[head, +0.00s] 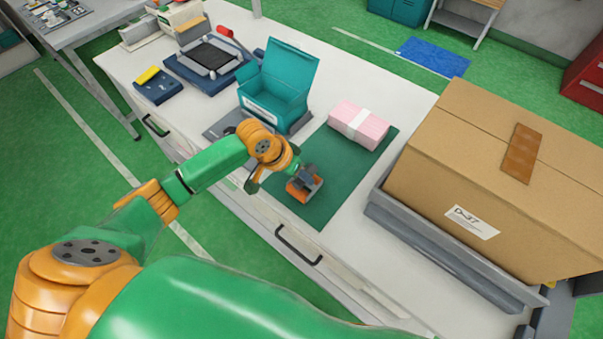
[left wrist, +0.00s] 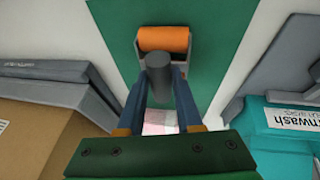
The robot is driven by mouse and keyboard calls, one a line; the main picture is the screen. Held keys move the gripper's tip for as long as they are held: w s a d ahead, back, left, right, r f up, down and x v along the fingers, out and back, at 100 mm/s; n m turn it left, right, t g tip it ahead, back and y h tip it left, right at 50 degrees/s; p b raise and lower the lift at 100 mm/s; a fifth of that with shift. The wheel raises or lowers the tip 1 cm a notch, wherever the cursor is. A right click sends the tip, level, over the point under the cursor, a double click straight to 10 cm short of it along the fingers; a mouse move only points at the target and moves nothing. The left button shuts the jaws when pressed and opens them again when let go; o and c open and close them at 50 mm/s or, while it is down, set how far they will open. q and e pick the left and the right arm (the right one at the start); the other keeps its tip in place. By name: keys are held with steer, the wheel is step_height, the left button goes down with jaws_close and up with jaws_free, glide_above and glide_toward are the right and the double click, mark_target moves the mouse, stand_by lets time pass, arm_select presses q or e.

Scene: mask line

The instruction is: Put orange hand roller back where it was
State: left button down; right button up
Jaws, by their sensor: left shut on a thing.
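The orange hand roller (head: 302,190) is over the near end of the green mat (head: 333,160). In the left wrist view its orange cylinder (left wrist: 164,39) sits in a grey frame, with a dark handle pointing toward me. My left gripper (head: 306,172) is shut on the handle; its two fingers (left wrist: 160,85) flank the handle in the left wrist view. I cannot tell whether the roller touches the mat. My right gripper is not in view.
A pink bundle with a white band (head: 358,124) lies on the mat. A teal box (head: 280,85) on a grey base stands left of it. A large cardboard box (head: 500,170) in a grey tray (head: 440,250) stands right. A blue fixture (head: 208,62) and yellow-topped block (head: 150,80) stand farther left.

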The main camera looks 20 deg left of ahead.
arm_select(q)
steer(key=shift+f, duration=0.15)
steer(key=shift+f, duration=0.1)
steer(key=c, duration=0.6)
jaws_free()
steer(key=v, duration=1.2)
steer(key=shift+p, duration=0.3)
